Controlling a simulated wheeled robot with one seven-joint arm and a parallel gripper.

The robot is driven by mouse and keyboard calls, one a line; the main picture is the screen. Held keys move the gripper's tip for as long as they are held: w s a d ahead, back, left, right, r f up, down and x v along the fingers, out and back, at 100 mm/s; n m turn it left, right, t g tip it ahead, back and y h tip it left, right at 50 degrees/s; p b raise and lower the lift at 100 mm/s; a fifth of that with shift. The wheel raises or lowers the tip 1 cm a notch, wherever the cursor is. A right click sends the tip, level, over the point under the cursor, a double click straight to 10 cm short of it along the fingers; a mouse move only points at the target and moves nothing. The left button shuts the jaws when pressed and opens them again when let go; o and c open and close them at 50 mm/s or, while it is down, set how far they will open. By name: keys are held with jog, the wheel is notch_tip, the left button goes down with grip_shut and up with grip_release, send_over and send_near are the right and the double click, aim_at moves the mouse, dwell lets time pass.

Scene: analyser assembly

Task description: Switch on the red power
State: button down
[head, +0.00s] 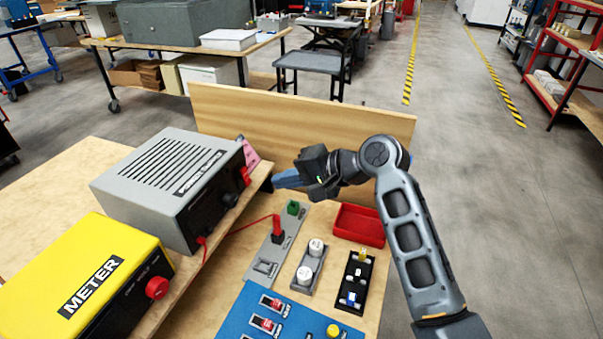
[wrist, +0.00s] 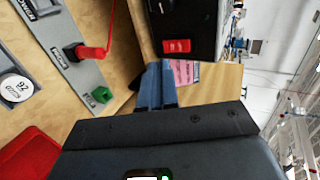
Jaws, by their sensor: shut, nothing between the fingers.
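The grey power box (head: 165,180) stands on a raised wooden shelf at the left, its dark front panel facing right. A red switch (head: 245,176) sits at the far end of that panel. In the wrist view the red switch (wrist: 177,46) shows on the black panel (wrist: 205,18), just beyond the fingertips. My gripper (head: 277,179) is shut and empty, with its blue fingers pointing left toward the switch. In the wrist view the fingers (wrist: 155,68) are together, and a gap to the switch appears to remain. I cannot tell whether the switch is on or off.
A yellow meter (head: 95,270) with a red knob (head: 157,288) stands nearer. Below my gripper are a grey plate with a red plug (head: 277,232), a green block (head: 293,208), white weights (head: 304,274) and a red tray (head: 360,225). A wooden back board (head: 300,125) stands behind.

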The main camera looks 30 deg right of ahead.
aim_at(248, 183)
jog(key=x, duration=0.3)
jog(key=r+x, duration=0.1)
jog(key=x, duration=0.2)
jog(key=shift+w+a+f+p, duration=0.2)
jog(key=shift+w+a+p, duration=0.2)
jog(key=shift+w, duration=0.1)
jog(key=shift+f, duration=0.1)
jog(key=shift+w+f+t+b, duration=0.1)
jog(key=shift+f+t+b, duration=0.15)
jog(key=shift+b, duration=0.55)
jog(key=shift+r, duration=0.3)
